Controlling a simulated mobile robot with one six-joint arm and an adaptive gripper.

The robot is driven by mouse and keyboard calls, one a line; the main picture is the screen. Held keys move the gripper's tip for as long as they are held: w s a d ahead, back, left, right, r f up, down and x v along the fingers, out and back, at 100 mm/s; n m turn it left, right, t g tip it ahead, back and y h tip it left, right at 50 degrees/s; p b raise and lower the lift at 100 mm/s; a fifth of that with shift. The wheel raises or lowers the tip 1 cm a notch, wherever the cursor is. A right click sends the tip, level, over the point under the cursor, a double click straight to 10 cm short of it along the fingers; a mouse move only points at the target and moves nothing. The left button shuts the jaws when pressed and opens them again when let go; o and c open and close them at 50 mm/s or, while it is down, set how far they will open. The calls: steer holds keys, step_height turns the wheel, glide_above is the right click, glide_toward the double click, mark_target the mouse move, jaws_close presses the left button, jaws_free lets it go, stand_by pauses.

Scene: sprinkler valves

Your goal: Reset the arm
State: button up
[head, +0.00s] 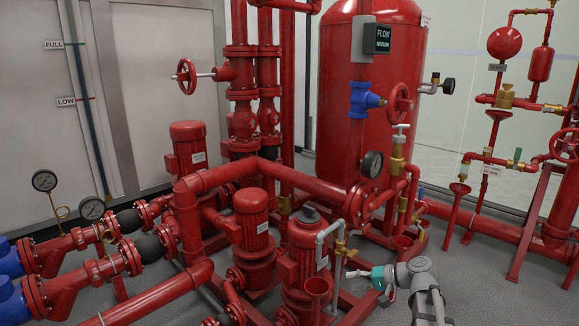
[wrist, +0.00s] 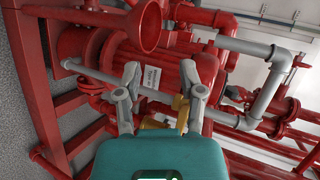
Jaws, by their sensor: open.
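My gripper (head: 352,274) shows at the lower right of the head view, pointing left toward the red pump with the grey pipe (head: 320,245). In the wrist view my gripper (wrist: 160,80) is open, its two grey fingers spread apart with nothing clearly held between them. A brass valve part (wrist: 181,112) shows close beside the right finger; I cannot tell whether they touch. A red pump body with a white label (wrist: 151,78) lies beyond the fingers. A red funnel (wrist: 141,28) is above the left finger.
A pressure gauge (head: 372,164) and brass valve (head: 397,160) are above my gripper. Red pipes crowd the left. Grey floor (head: 470,285) is open at the lower right.

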steer(key=s+a+r+n+g+h+p, duration=0.1)
steer(key=s+r+n+g+h+p, duration=0.1)
steer(key=s+h+p, duration=0.45)
steer(key=s+a+r+n+g+h+p, duration=0.2)
steer(key=s+g+h+p, duration=0.1)
steer(key=s+h+p, duration=0.35)
step_height(320, 180, up, 38)
steer(key=p, duration=3.8)
steer(key=shift+s+d+f+y, duration=0.15)
steer(key=shift+d+f+y, duration=0.05)
steer(key=shift+d+y, duration=0.1)
steer(key=shift+f, duration=0.1)
step_height(320, 180, down, 48)
steer(key=b, duration=4.7)
steer(key=shift+r, duration=0.2)
